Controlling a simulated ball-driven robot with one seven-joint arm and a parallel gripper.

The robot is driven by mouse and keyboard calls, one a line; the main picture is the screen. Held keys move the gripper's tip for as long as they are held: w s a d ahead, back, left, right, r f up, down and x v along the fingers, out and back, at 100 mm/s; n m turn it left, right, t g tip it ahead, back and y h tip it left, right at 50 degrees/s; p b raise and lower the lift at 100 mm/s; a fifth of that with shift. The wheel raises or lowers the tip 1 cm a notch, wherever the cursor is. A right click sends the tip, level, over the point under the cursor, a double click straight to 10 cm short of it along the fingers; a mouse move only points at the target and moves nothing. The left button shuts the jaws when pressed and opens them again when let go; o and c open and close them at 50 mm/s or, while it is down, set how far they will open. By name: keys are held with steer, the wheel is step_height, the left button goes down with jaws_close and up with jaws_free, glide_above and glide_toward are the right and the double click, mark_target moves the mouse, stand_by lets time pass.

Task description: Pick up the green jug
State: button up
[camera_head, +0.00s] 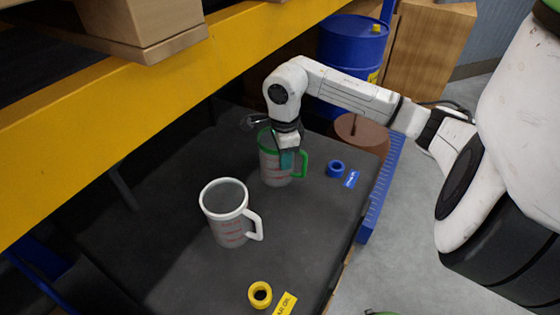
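The green jug (270,171) stands upright on the dark table, with a grey, red-marked body, a green rim and a green handle on its right. My gripper (287,160) points down at the jug's rim, and a teal finger shows in front of the upper body near the handle. The wrist hides part of the rim. I cannot tell whether the fingers touch or grip the wall. A similar jug with a white rim and handle (228,214) stands in front and to the left.
A blue ring (336,169) with a blue label lies right of the green jug. A yellow ring (260,295) with a yellow label lies near the front. A yellow shelf beam (130,110) crosses above left. A blue drum (350,45) stands behind the dark table (160,225).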

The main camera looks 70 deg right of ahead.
jaws_close()
stand_by(1.1)
